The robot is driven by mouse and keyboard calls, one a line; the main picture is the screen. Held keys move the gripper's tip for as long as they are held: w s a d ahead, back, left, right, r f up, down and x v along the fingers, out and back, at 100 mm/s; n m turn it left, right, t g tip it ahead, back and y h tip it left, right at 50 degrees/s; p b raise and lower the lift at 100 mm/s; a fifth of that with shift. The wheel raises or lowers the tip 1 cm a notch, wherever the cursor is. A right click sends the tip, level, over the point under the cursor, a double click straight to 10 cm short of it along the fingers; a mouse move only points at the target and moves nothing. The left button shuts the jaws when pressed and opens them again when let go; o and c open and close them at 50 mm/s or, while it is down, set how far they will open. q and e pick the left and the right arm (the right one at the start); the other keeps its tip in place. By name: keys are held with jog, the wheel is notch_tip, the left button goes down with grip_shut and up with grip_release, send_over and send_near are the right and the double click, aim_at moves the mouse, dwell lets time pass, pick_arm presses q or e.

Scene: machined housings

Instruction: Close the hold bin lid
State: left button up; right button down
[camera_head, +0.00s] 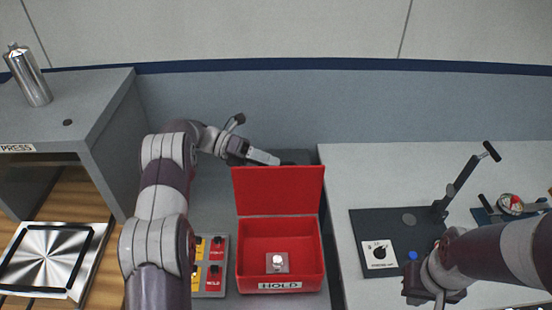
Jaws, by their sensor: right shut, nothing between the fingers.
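The red hold bin (280,249) stands on the grey surface in the middle, with a HOLD label on its front. Its red lid (278,190) is open and stands up at the bin's back edge. A small metallic part (277,263) lies inside the bin. My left gripper (276,158) is at the top left edge of the lid, behind it. The lid hides part of it, so I cannot tell whether its fingers are open or touch the lid. My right gripper (434,298) is shut and empty at the lower right, apart from the bin.
A panel of red and yellow labelled switches (211,266) sits left of the bin. A dark fixture with a lever (400,222) and a dial gauge (510,204) stand on the right table. A press housing (110,130) with a metal cylinder (28,76) is at the left.

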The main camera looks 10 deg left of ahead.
pick_arm(q)
jog(key=shift+p+x, duration=0.3)
jog(key=shift+x, duration=0.8)
jog(key=shift+w, duration=0.1)
grip_shut()
jog(key=shift+f, duration=0.1)
